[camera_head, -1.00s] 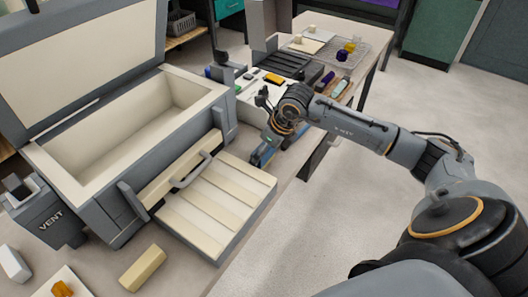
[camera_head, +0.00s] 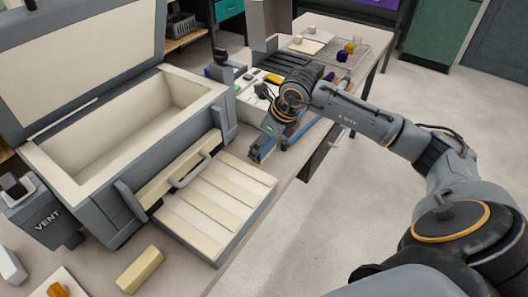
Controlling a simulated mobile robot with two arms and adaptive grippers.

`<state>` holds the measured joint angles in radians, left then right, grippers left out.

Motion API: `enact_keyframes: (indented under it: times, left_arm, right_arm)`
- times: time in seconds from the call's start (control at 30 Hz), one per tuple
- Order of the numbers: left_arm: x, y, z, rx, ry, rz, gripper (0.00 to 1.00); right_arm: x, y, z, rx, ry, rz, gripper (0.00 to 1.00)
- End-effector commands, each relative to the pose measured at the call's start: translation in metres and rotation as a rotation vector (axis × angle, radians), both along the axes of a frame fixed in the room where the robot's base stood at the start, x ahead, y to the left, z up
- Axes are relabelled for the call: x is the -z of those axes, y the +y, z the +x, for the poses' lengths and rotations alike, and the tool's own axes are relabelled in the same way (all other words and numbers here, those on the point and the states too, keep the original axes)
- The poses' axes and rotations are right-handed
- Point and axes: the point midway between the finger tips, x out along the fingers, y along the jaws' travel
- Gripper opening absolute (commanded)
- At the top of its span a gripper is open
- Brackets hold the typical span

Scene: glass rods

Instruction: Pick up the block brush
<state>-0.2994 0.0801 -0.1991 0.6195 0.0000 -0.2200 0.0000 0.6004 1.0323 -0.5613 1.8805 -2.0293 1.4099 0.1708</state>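My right arm reaches in from the right over the bench, and its gripper (camera_head: 263,150) points down beside the far right corner of the cream slatted drawer. The fingers are small and partly hidden by the wrist, so I cannot tell whether they are open or shut. A small blue and tan piece shows at the gripper's end; I cannot tell whether it is the block brush or whether it is held. No other block brush can be made out clearly. My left gripper is not in view.
A grey kiln-like box (camera_head: 52,160) with a raised lid stands at left, its slatted front (camera_head: 215,205) lowered. A cream bar (camera_head: 140,270) lies in front. A wire rack (camera_head: 345,50) with small coloured pieces stands at the back. Open floor lies to the right.

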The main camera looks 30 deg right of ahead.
Motion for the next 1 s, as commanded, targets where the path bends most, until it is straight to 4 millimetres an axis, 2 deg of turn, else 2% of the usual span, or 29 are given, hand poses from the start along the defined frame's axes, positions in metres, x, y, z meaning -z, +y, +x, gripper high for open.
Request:
enact_keyframes:
  times: [0.23,0.33,0.5,0.8,1.0]
  left_arm:
    - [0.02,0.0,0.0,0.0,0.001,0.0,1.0]
    - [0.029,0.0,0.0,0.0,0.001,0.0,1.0]
    - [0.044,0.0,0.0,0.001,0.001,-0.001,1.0]
    - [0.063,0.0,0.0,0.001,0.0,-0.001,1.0]
    - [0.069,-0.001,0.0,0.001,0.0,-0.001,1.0]
  right_arm:
    - [-0.06,-0.02,-0.051,0.002,-0.005,-0.011,0.42]
    - [-0.064,-0.027,-0.073,0.002,0.003,-0.013,0.42]
    - [-0.075,-0.036,-0.097,0.003,0.002,-0.01,0.42]
    - [-0.089,-0.042,-0.121,-0.001,0.001,-0.008,0.42]
    - [-0.095,-0.045,-0.129,-0.001,0.001,-0.004,0.42]
